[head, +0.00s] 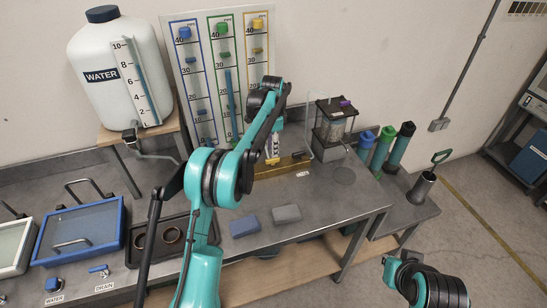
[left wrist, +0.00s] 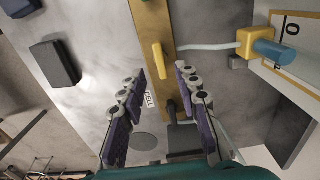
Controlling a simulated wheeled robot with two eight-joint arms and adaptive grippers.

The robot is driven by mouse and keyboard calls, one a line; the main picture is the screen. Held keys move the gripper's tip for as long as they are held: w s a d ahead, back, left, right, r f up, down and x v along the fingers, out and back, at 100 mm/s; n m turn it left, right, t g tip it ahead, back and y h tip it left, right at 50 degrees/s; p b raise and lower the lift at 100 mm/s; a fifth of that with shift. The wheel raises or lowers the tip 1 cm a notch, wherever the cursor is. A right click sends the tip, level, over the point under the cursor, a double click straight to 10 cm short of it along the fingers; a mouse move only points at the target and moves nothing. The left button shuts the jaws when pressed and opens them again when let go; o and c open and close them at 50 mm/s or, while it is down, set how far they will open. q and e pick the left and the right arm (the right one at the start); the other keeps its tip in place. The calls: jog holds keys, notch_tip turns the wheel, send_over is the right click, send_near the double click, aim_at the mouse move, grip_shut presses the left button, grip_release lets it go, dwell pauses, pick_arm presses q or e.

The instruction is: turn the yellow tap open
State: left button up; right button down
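The yellow tap (left wrist: 160,61) is a short yellow lever on a brass-coloured bar (left wrist: 150,22) on the grey bench; the bar also shows in the head view (head: 292,163). My left gripper (left wrist: 160,76) is open and empty above the bench. Its two fingers are apart, with the near end of the yellow lever lying between their tips in the left wrist view. I cannot tell whether either finger touches it. In the head view my left gripper (head: 272,148) points down at the bar, partly hidden by my arm. My right gripper is out of view; only its arm shows, at bottom right.
A gauge panel (head: 222,80) stands behind the bar, and a glass-sided unit (head: 332,125) stands to its right. A blue block (head: 244,227) and a grey block (head: 286,214) lie in front. A white water tank (head: 115,70) stands at left.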

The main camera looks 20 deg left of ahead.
aim_at(273, 161)
pick_arm(q)
notch_tip(273, 161, down, 5)
jog(key=shift+f+b, duration=0.1)
jog(key=shift+b, duration=0.4)
jog(key=shift+c, duration=0.3)
grip_shut()
